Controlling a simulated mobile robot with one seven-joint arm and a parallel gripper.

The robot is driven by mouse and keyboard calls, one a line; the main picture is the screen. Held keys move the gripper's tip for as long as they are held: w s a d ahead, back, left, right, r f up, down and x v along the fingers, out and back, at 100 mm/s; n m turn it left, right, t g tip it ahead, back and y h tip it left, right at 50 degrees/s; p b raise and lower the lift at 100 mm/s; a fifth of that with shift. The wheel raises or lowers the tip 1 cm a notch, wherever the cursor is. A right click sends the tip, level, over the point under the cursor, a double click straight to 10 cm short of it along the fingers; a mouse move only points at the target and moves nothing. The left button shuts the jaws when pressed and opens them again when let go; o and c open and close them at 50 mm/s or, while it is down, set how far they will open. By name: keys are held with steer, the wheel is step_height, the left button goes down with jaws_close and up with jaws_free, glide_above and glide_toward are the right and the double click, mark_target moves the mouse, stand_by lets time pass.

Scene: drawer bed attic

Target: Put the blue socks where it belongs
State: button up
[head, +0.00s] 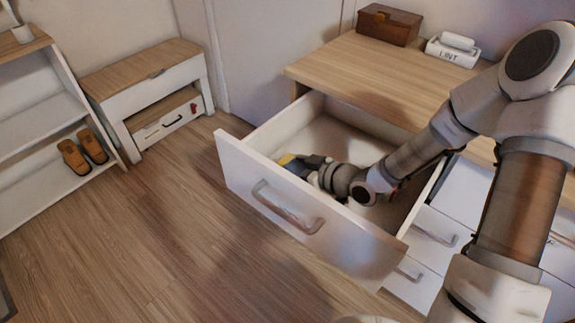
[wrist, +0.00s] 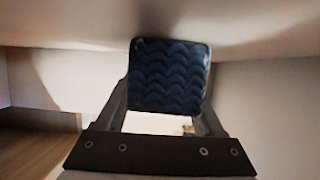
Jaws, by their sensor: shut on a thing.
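The blue socks (wrist: 168,75) show in the wrist view as a dark navy bundle with a wavy pattern. They sit between the two fingers of my gripper (head: 303,164), which is shut on them. In the head view my gripper is inside the open top drawer (head: 233,173), near its left front corner and below the rim. The socks cannot be made out clearly there, as the gripper and the drawer front hide that part. A small yellow patch (head: 286,159) shows beside the gripper; I cannot tell what it is.
The drawer belongs to a wood-topped dresser (head: 360,75) with a brown box (head: 388,25) and a white LINT holder (head: 453,50) on top. A low bench (head: 140,75) with a drawer and a shelf with brown slippers (head: 82,153) stand left. The floor between is clear.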

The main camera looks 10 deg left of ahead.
steer(key=shift+s+d+f+b, duration=0.1)
steer(key=shift+s+f+b, duration=0.1)
steer(key=shift+f+b, duration=0.25)
steer(key=o, duration=1)
steer(key=shift+f, duration=0.2)
steer(key=o, duration=0.4)
steer(key=shift+s+f, duration=0.15)
steer(key=shift+c, duration=0.2)
steer(key=shift+r+p, duration=0.5)
steer(key=shift+r, duration=0.05)
steer(key=p+v, duration=0.1)
steer(key=v, duration=0.2)
steer(key=p+v, duration=0.2)
steer(key=v, duration=0.2)
steer(key=r+p+v, duration=0.1)
steer(key=v, duration=0.3)
steer(key=shift+w+p, duration=0.35)
steer(key=shift+w, duration=0.05)
steer(key=shift+s+d, duration=0.25)
steer(key=shift+d, duration=0.1)
steer(key=shift+w+r, duration=0.1)
